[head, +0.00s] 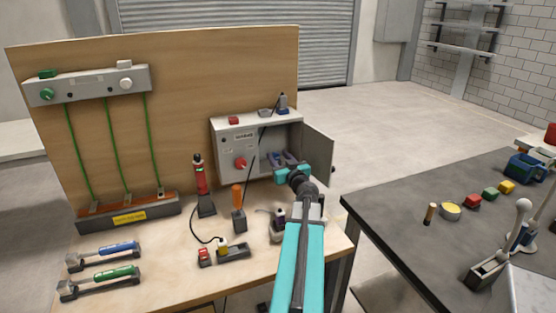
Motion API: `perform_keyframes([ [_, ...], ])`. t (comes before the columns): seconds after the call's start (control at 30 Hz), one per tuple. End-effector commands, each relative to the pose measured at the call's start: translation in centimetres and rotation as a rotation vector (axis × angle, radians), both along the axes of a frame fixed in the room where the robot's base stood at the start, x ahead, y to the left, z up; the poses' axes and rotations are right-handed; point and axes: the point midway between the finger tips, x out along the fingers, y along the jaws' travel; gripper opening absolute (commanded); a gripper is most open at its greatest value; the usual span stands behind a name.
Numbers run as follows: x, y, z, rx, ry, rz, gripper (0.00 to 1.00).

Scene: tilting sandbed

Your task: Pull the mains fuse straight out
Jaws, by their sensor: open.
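A grey switch cabinet (228,158) stands against the wooden back panel, with its door (318,160) swung open to the right. A red knob (240,163) is on its closed front part. My gripper (281,158) is at the cabinet's open compartment, with its fingers reaching into the opening. The gripper is open. The mains fuse cannot be made out; the fingers and the teal gripper body cover much of the compartment. I cannot tell whether the fingers are around a fuse or touching anything.
The open door is close to the right of my gripper. A red tester (201,178) and an orange-handled tool (237,199) stand in holders left of my arm. Blue (118,248) and green (112,273) handled tools lie at the front left. A dark table (400,210) is at right.

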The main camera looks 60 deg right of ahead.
Motion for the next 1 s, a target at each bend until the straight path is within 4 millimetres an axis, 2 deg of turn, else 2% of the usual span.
perform_keyframes([
  [0.47,0.56,-0.38,0.06,0.000,0.000,0.000,0.43],
  [0.7,0.64,-0.30,0.05,0.000,0.000,0.002,0.02],
  [0.73,0.64,-0.30,0.05,0.000,0.000,0.002,0.00],
  [1.0,0.64,-0.30,0.38,0.000,0.000,0.002,0.00],
])
